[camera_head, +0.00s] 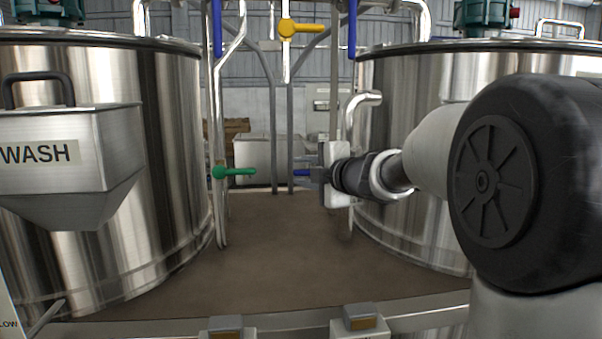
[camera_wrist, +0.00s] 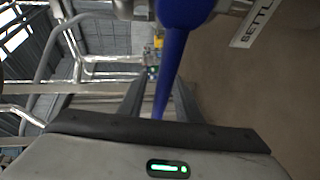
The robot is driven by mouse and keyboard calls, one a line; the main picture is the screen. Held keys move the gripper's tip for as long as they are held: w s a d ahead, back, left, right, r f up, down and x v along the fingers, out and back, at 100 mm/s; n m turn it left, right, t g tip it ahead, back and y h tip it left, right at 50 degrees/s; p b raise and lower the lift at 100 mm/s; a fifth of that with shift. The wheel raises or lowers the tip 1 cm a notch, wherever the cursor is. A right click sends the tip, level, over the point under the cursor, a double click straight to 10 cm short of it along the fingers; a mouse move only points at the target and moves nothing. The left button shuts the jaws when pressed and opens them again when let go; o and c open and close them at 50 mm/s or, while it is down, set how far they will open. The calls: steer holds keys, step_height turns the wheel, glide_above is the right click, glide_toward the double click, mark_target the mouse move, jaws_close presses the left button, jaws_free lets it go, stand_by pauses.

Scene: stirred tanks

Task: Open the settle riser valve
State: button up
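A blue valve lever (camera_wrist: 172,60) runs down the middle of the wrist view, broad at the top and narrowing lower down. A label reading "SETTL…" (camera_wrist: 253,22) sits at the top right beside it, partly cut off. My gripper (camera_wrist: 158,98) has one dark finger on each side of the lever, with gaps showing, so it looks open around it. In the head view, the blue lever (camera_head: 301,172) lies level and points left, just beyond my gripper (camera_head: 316,174). The valve body behind my gripper is hidden.
A green lever (camera_head: 236,172) is on the pipe to the left, and a yellow lever (camera_head: 301,28) is higher up. Steel tanks stand left (camera_head: 170,130) and right (camera_head: 400,85). A WASH hopper (camera_head: 90,185) hangs on the left tank. Brown floor lies between the tanks.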

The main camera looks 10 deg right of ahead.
jaws_close()
steer(key=d+r+m+t+p, duration=0.2)
steer(key=d+r+m+t, duration=0.3)
steer(key=r+m, duration=0.6)
steer(key=shift+d+m+t, duration=0.3)
steer(key=shift+d+m, duration=0.6)
steer(key=shift+m, duration=0.5)
jaws_free()
steer(key=shift+r, duration=0.1)
